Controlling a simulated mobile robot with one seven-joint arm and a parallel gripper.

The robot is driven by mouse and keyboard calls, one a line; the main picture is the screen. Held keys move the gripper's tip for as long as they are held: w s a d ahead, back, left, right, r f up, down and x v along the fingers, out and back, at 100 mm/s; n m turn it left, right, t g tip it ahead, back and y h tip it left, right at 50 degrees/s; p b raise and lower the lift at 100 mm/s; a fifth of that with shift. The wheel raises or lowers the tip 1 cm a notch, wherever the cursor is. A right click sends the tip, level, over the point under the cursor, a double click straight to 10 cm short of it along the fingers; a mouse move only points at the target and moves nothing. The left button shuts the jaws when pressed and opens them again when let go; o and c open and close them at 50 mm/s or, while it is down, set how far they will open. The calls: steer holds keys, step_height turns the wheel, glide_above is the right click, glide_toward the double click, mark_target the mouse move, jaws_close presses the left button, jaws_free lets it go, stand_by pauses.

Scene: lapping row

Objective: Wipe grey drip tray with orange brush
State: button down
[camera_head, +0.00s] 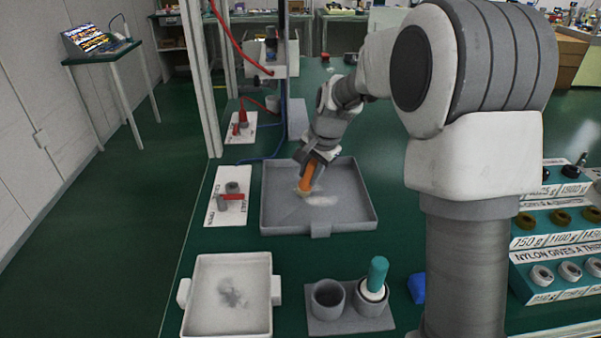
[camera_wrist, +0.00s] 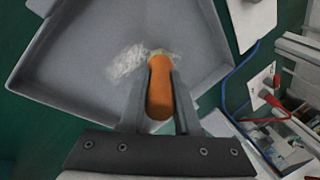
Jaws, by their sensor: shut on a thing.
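The grey drip tray (camera_head: 345,213) lies on the green bench in the middle of the head view, and its floor also shows in the wrist view (camera_wrist: 95,45). My gripper (camera_head: 314,163) is over the tray and shut on the orange brush (camera_head: 306,177). In the wrist view the brush's orange handle (camera_wrist: 160,85) sits between the two fingers, and its pale bristle end points down at the tray floor. The bristles appear at or close to the floor; exact contact cannot be told. A whitish smear (camera_head: 322,200) lies on the tray floor beside the bristles.
A white tray (camera_head: 200,325) with a dark smudge stands at the front left. Next to it is a grey two-cup holder (camera_head: 343,325) with a teal-handled tool (camera_head: 377,275) in the right cup. A white card (camera_head: 226,212) lies left of the drip tray. Labelled racks stand at right.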

steer(key=shift+d, duration=4.35)
steer(key=shift+s, duration=0.75)
steer(key=shift+a+p, duration=1.2)
steer(key=shift+a, duration=2.9)
steer(key=shift+a+p, duration=0.75)
steer(key=shift+a, duration=1.15)
steer(key=shift+s, duration=0.6)
steer(key=shift+d+b, duration=0.8)
steer(key=shift+d, duration=5.2)
step_height(320, 180, up, 6)
steer(key=p, duration=0.5)
